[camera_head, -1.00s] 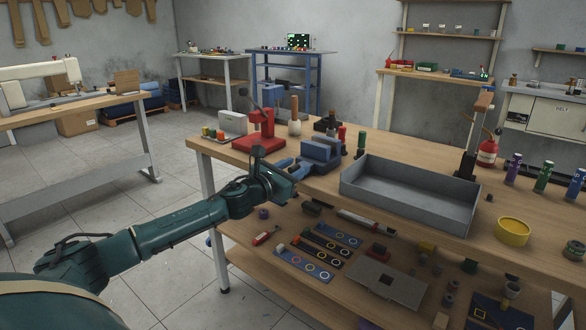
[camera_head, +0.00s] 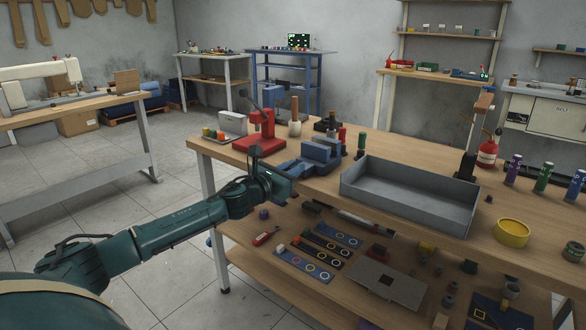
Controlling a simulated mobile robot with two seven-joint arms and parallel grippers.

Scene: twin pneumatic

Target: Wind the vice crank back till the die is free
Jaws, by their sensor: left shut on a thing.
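The blue vice (camera_head: 318,152) stands on the wooden bench top near its front edge, left of the grey tray. My left gripper (camera_head: 284,176) is at the front of the vice, just off the bench edge. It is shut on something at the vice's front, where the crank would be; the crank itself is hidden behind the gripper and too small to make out. I cannot make out the die between the jaws. My right gripper is not in view.
A red press (camera_head: 262,134) stands left of the vice. A grey open tray (camera_head: 408,196) is to its right, with a yellow bowl (camera_head: 512,232) beyond. A lower shelf (camera_head: 262,262) under the bench holds several loose parts.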

